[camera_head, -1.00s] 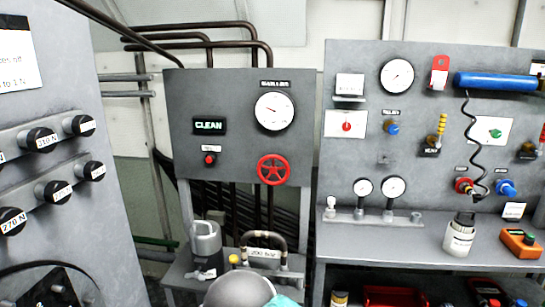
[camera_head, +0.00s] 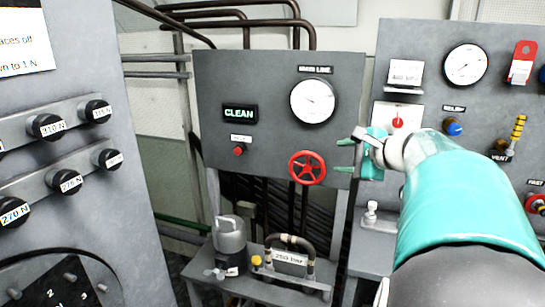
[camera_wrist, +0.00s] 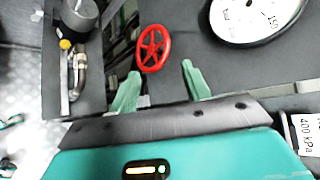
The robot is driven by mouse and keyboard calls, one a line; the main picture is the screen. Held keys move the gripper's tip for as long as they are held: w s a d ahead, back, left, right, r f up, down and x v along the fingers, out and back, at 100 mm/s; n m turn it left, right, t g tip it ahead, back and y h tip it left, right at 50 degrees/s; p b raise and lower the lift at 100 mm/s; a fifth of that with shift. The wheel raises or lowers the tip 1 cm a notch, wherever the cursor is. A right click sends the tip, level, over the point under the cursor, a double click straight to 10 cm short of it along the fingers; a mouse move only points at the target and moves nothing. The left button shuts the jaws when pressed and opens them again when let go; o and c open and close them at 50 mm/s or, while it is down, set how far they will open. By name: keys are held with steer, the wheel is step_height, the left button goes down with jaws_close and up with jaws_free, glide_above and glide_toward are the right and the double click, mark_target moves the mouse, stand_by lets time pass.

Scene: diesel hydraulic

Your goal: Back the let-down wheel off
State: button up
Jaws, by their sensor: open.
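The fingers appear apart from the wheel. Nothing is held.
A grey pump unit (camera_head: 230,238) and a hose with a pressure tag (camera_head: 290,257) stand on the shelf below. A dial panel (camera_head: 70,130) stands at left. A right panel (camera_head: 420,35) carries gauges and valves, partly hidden by my arm.

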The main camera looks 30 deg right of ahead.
mark_target(308, 156)
steer(key=x, duration=1.3)
steer(key=shift+w+d, duration=0.15)
steer(key=shift+w, duration=0.3)
steer(key=shift+r, duration=0.15)
steer(key=c, duration=0.9)
